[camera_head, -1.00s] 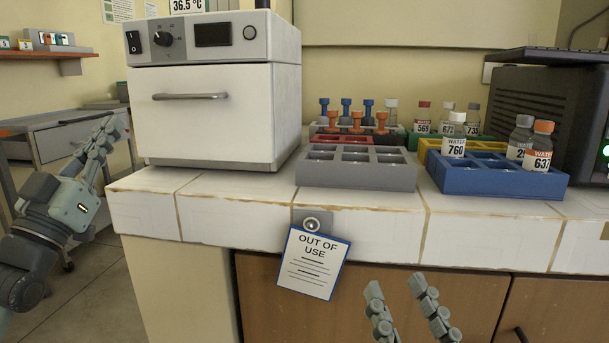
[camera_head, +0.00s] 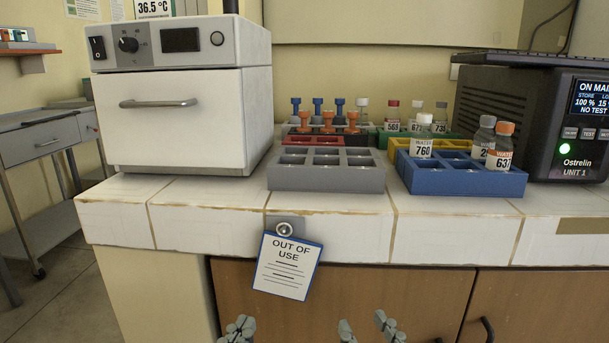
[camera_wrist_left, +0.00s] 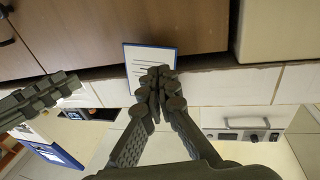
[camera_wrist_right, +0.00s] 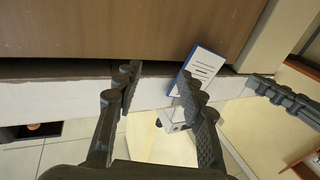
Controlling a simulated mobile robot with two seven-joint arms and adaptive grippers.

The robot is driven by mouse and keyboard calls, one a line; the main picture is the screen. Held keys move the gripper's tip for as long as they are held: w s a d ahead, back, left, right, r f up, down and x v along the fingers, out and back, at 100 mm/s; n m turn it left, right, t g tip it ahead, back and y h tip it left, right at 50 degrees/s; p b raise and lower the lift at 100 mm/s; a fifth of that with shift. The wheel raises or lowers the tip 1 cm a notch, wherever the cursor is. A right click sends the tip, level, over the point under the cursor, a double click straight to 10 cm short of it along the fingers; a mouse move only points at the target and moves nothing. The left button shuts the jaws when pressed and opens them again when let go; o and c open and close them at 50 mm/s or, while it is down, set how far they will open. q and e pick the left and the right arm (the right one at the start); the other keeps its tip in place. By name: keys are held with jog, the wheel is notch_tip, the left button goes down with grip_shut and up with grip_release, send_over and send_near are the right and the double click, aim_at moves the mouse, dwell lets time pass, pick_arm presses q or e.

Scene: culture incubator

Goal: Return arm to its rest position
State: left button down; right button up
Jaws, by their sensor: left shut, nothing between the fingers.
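My left gripper (camera_head: 238,328) is at the bottom edge of the head view, below and left of the hanging "OUT OF USE" sign (camera_head: 287,266). In the left wrist view (camera_wrist_left: 160,85) its fingers are together with nothing between them. My right gripper (camera_head: 366,330) is at the bottom of the head view, right of the left one. Its fingers are apart and empty in the right wrist view (camera_wrist_right: 158,88). Both grippers are below the bench top, in front of the cabinet. Most of both arms is out of the head view.
The white bench (camera_head: 330,222) runs across the front, with cabinet doors (camera_head: 400,290) below. On it stand an incubator (camera_head: 185,120), a grey rack (camera_head: 325,178), a blue rack (camera_head: 465,180) with bottles, and a dark unit (camera_head: 540,110).

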pick_arm(q)
jog(key=s+a+f+g+y+p, duration=0.1)
jog(key=a+f+g+y+p, duration=0.2)
jog(key=f, duration=0.5)
jog(key=s+a+f+g+y+p, duration=0.1)
jog(key=a+f+g+y+p, duration=0.1)
jog(key=a+f+g, duration=0.5)
pick_arm(e)
jog(key=s+d+f+g+h, duration=0.15)
jog(key=d+f+g, duration=0.25)
jog(key=f, duration=0.4)
jog(key=s+d+f+g+h, duration=0.1)
jog(key=d+f+g+h, duration=0.25)
jog(key=f, duration=0.55)
pick_arm(q)
jog(key=s+a+f+n+g+y+p, duration=0.2)
jog(key=s+a+f+g+p, duration=0.1)
jog(key=s+a+f, duration=0.5)
jog(key=s+f+g, duration=0.1)
jog(key=s+f, duration=0.2)
jog(key=shift+s+f+g+p, duration=0.3)
jog(key=shift+s+f+g, duration=0.05)
jog(key=shift+g, duration=0.05)
pick_arm(e)
jog(key=s+d+f+m+g+h, duration=0.2)
jog(key=s+d+f+g, duration=0.5)
jog(key=s+d+f, duration=0.2)
jog(key=shift+s+d+f, duration=0.35)
jog(key=shift+s+d, duration=0.35)
jog(key=shift+s, duration=0.4)
